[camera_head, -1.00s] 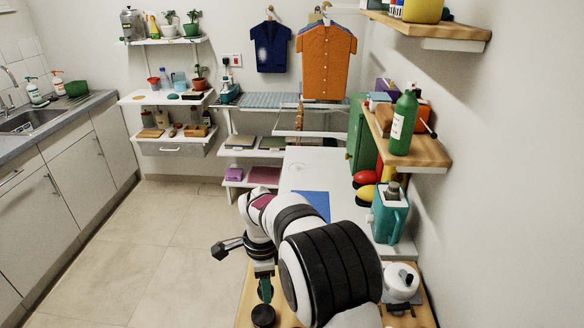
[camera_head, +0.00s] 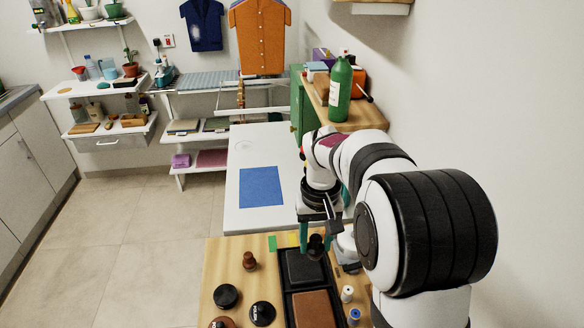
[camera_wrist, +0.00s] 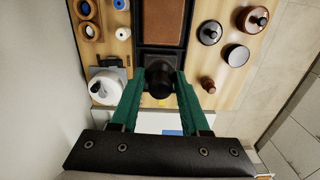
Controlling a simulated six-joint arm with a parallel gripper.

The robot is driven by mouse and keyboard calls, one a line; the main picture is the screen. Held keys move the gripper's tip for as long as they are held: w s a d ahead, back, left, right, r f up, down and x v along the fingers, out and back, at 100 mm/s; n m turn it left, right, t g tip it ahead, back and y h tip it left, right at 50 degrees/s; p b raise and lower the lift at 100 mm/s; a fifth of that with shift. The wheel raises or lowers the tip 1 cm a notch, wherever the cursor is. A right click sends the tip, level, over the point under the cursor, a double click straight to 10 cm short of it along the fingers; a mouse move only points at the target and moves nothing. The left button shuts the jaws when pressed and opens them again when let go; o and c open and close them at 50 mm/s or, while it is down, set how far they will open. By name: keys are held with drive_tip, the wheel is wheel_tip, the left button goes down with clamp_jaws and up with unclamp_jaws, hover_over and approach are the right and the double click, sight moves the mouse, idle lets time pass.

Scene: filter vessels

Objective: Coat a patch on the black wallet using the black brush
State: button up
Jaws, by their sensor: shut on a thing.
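My gripper (camera_head: 318,232) has green fingers and is shut on the black brush (camera_head: 316,244), a dark round knob. In the wrist view the brush (camera_wrist: 160,80) sits between the fingertips (camera_wrist: 158,92). The black wallet (camera_head: 304,268) lies in the far part of a dark tray, and the brush is at or above its far edge. I cannot tell whether they touch. In the wrist view the brush and fingers hide part of the black wallet (camera_wrist: 158,52). The brush's underside is hidden.
A brown wallet (camera_head: 315,310) lies in the tray's nearer part. Round black tins (camera_head: 225,295) and a brown knobbed brush (camera_head: 249,261) stand left of the tray. Small white bottles (camera_head: 347,293) stand right. A blue sheet (camera_head: 261,187) lies on the white table beyond.

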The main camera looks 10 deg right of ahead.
drive_tip(key=shift+w+d+f, duration=0.1)
drive_tip(key=shift+w+f, duration=0.35)
drive_tip(key=shift+f, duration=1.95)
drive_tip(key=shift+w+d+f, duration=0.1)
drive_tip(key=shift+w+f, duration=0.35)
drive_tip(key=shift+f, duration=1.95)
drive_tip(key=shift+w+d+f, duration=0.1)
drive_tip(key=shift+w+f, duration=0.35)
drive_tip(key=shift+f, duration=1.95)
drive_tip(key=shift+w+f, duration=0.1)
drive_tip(key=shift+w, duration=0.1)
drive_tip(key=shift+w+r, duration=0.35)
drive_tip(key=shift+w, duration=4.6)
drive_tip(key=shift+w+a, duration=0.15)
drive_tip(key=shift+a, duration=0.45)
drive_tip(key=shift+s, duration=5.4)
drive_tip(key=shift+w+a, duration=0.1)
drive_tip(key=shift+a, duration=0.3)
drive_tip(key=shift+w, duration=5.25)
wheel_tip(320, 180, up, 7)
drive_tip(key=shift+f, duration=0.2)
